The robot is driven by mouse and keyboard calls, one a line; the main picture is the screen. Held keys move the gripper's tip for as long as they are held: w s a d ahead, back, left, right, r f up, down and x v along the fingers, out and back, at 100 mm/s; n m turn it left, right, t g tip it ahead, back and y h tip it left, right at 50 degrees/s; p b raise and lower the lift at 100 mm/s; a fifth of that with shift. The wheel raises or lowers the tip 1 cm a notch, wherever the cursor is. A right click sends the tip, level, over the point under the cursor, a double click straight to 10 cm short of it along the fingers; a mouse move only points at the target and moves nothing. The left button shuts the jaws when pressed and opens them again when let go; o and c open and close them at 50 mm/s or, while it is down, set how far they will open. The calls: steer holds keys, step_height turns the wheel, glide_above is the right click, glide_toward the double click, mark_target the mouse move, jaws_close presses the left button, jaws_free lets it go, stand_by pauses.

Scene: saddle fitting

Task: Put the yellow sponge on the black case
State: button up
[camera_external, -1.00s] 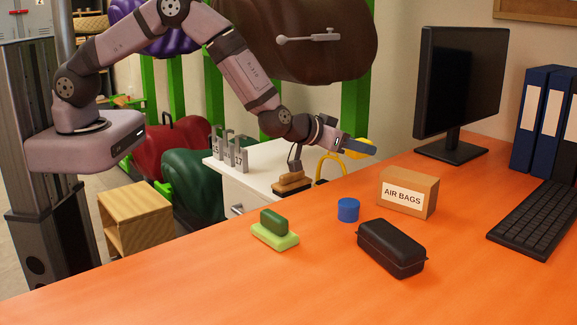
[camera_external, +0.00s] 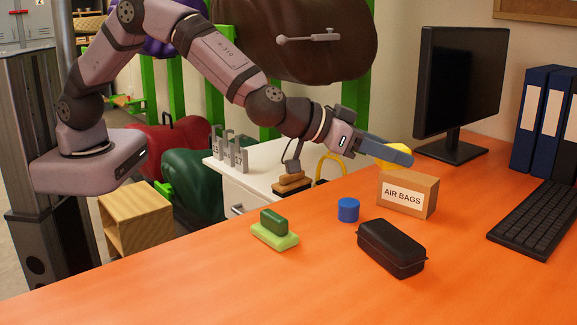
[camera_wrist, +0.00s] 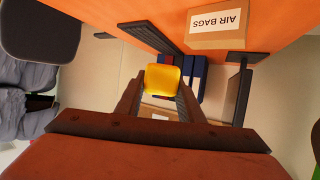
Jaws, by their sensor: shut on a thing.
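The yellow sponge (camera_external: 401,144) is held in my gripper (camera_external: 385,153), raised above the back of the orange table; a grey finger covers part of it. In the wrist view the sponge (camera_wrist: 162,79) sits between the two fingertips of my gripper (camera_wrist: 160,92). The black case (camera_external: 391,248) lies closed on the table, nearer the camera and lower than the gripper, clear of it. I cannot make out the case in the wrist view.
A cardboard AIR BAGS box (camera_external: 408,193) and a blue cylinder (camera_external: 348,210) stand behind the case. A green block on a lighter green one (camera_external: 274,230) is to its left. A monitor (camera_external: 460,85) and keyboard (camera_external: 533,218) are at right. The front table is clear.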

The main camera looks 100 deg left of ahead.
mark_target(389, 234)
steer(key=d+m+h, duration=0.3)
steer(key=d, duration=0.3)
steer(key=shift+d+f+h, duration=0.25)
steer(key=shift+d+h, duration=0.05)
steer(key=shift+d, duration=0.1)
steer(key=shift+w+f+b, duration=0.1)
steer(key=shift+f+b, duration=0.45)
steer(key=shift+f, duration=4.45)
steer(key=shift+f, duration=0.15)
steer(key=o, duration=1)
